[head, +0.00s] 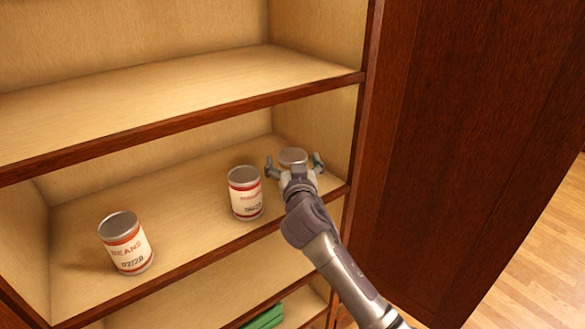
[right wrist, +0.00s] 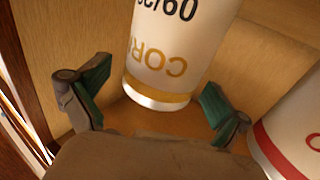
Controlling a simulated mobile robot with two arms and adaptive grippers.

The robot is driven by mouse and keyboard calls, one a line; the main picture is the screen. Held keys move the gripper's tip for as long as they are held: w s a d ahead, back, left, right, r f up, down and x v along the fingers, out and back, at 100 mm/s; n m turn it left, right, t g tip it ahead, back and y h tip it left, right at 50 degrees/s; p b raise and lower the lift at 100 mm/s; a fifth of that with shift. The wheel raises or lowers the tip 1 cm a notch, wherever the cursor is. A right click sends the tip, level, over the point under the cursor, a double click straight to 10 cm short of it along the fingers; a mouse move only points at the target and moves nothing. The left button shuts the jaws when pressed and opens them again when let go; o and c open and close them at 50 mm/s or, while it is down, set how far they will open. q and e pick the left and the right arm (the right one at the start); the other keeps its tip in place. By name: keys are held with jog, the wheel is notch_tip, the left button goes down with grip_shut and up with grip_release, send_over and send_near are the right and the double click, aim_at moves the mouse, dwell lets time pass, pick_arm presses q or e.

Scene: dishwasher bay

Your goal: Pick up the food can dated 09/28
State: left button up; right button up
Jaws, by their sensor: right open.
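A corn can (head: 293,155) stands at the right end of the middle shelf, mostly hidden behind my right gripper in the head view. In the right wrist view the can (right wrist: 168,45) appears upside down, white with a gold band; its date begins with 09/ and the end is cut off. My right gripper (head: 294,164) is open, with one finger on each side of the can. In the right wrist view the gripper (right wrist: 157,80) has the can between and just beyond its fingertips. I cannot tell whether they touch. My left gripper is out of view.
A red-banded can (head: 245,193) stands close to the left of the corn can; a red-banded can also shows in the right wrist view (right wrist: 295,130). A beans can (head: 126,243) stands farther left. The upper shelf (head: 170,95) is empty. A green object (head: 264,318) lies below.

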jog(key=shift+w+a+f, duration=0.1)
jog(key=shift+w, duration=0.5)
jog(key=c, duration=1.5)
jog(key=shift+c, duration=0.8)
